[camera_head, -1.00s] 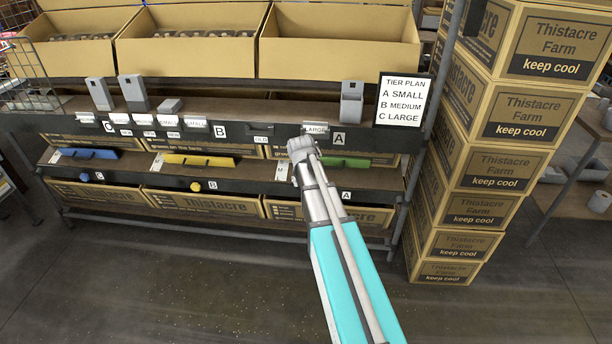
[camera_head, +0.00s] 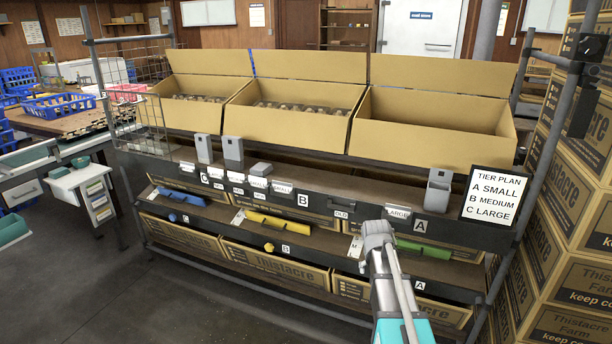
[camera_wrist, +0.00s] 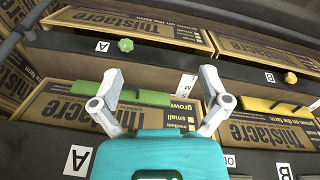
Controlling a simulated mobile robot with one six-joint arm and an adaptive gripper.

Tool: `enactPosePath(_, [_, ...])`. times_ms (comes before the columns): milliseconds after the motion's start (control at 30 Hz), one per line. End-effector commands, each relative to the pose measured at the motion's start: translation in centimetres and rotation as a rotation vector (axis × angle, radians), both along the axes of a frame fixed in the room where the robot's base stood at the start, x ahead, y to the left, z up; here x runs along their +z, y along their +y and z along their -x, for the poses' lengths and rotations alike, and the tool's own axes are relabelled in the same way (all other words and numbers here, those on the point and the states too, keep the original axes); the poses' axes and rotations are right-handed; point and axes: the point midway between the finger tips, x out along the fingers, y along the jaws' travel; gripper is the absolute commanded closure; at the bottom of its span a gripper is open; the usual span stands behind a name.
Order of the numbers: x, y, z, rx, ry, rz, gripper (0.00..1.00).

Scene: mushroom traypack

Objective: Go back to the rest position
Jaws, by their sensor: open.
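My gripper (camera_wrist: 160,95) is open and empty in the wrist view, its two grey fingers spread apart. Between and behind the fingers a green bar (camera_wrist: 140,97) shows on the front of a Thistacre box. In the head view my arm reaches up from the bottom right, and its grey end (camera_head: 378,238) is in front of the rack, left of the A label. The fingers cannot be made out there.
The rack (camera_head: 330,210) carries three open cardboard boxes (camera_head: 430,125) on top; the right one looks empty. Stacked Thistacre boxes (camera_head: 575,215) stand close on the right. A tier plan sign (camera_head: 495,195) hangs at the rack's right end. Floor (camera_head: 120,290) at lower left is clear.

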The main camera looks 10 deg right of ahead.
Motion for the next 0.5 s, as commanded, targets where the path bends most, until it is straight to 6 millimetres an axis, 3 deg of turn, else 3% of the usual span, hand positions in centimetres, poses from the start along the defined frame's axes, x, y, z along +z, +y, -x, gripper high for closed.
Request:
enactPosePath(300, [-0.5,9.0,10.0,0.162,0.116,-0.074,0.04])
enactPosePath(500, [-0.6,12.7,15.0,0.249,0.179,-0.112,0.04])
